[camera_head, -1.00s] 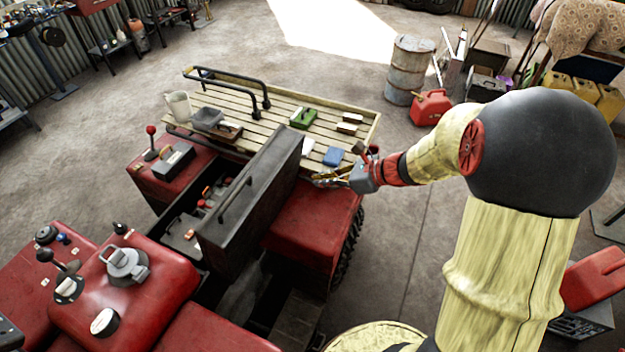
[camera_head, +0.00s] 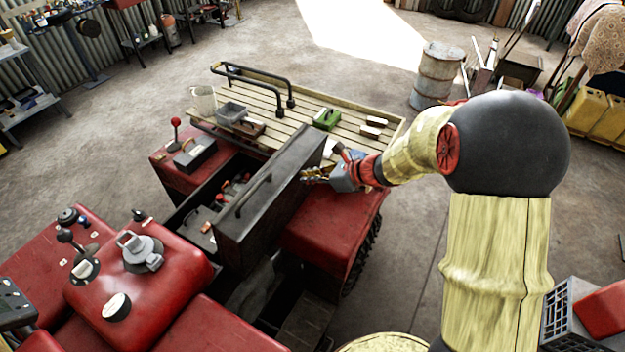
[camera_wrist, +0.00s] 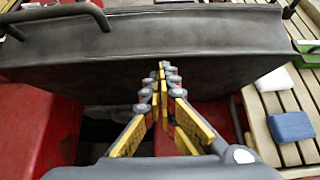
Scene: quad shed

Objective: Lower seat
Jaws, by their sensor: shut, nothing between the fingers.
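The seat (camera_head: 266,195) is a black padded panel on the red quad. It stands tipped up on edge, with an open compartment (camera_head: 207,215) holding several items on its left. A black bar handle (camera_head: 254,194) is on its left face. My gripper (camera_head: 306,175) is shut and empty beside the seat's right face, near its upper part. In the wrist view the seat (camera_wrist: 200,55) spans the top of the picture, and the closed fingertips of my gripper (camera_wrist: 163,68) point at its dark face. I cannot tell whether they touch it.
Red fenders (camera_head: 335,225) flank the seat. A rusty barrel (camera_head: 436,75) stands behind on open floor.

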